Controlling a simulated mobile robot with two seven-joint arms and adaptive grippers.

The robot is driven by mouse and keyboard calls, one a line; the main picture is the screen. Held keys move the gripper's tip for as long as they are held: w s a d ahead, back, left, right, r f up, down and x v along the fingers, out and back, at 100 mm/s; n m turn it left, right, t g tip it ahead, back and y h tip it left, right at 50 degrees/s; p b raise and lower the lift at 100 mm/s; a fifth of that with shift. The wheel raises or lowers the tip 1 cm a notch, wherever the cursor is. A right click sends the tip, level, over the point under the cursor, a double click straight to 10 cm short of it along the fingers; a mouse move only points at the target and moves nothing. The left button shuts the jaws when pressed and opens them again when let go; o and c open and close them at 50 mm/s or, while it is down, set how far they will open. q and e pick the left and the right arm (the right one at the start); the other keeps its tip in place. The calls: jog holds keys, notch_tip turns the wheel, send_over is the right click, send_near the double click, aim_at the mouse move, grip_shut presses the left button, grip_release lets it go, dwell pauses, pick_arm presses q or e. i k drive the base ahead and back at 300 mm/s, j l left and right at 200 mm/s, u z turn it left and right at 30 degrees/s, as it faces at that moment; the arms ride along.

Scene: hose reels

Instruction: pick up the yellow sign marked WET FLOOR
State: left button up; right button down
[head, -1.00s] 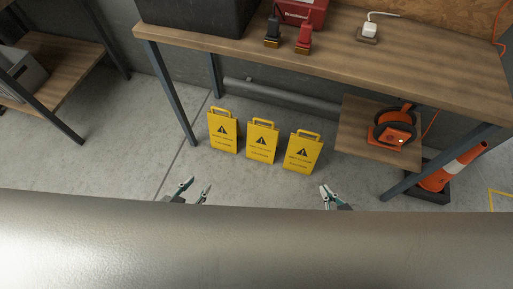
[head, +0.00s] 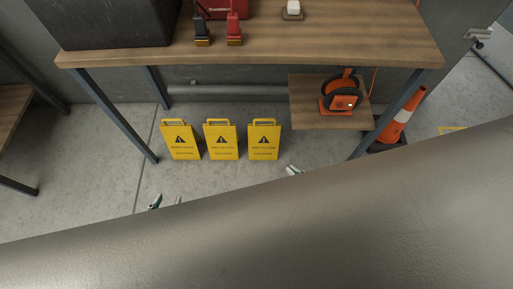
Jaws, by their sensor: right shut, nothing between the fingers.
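Three yellow signs stand side by side on the floor in the head view: a left one (head: 180,142), a middle one (head: 221,142) and a right one (head: 264,142). Each has a handle on top, a black warning triangle and lettering too small to read. I cannot tell which is marked WET FLOOR. My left gripper (head: 167,201) is below and nearer than the left sign, its two tips apart, the rest hidden. My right gripper (head: 293,170) is shut and empty, below and right of the right sign. Neither gripper touches a sign.
A wooden workbench (head: 270,50) with dark legs rises behind the signs. Its low shelf (head: 310,113) holds an orange hose reel (head: 341,99). An orange and white cone (head: 401,117) stands at the right. A grey pipe (head: 230,90) runs along the wall. Floor left of the signs is clear.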

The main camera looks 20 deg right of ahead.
aim_at(264, 139)
jog(key=i+l+z, duration=0.1)
jog(key=i+z, duration=0.25)
jog(key=i+l+z, duration=0.1)
jog(key=z, duration=0.25)
jog(key=i+j+z, duration=0.1)
jog(key=i+z, duration=0.25)
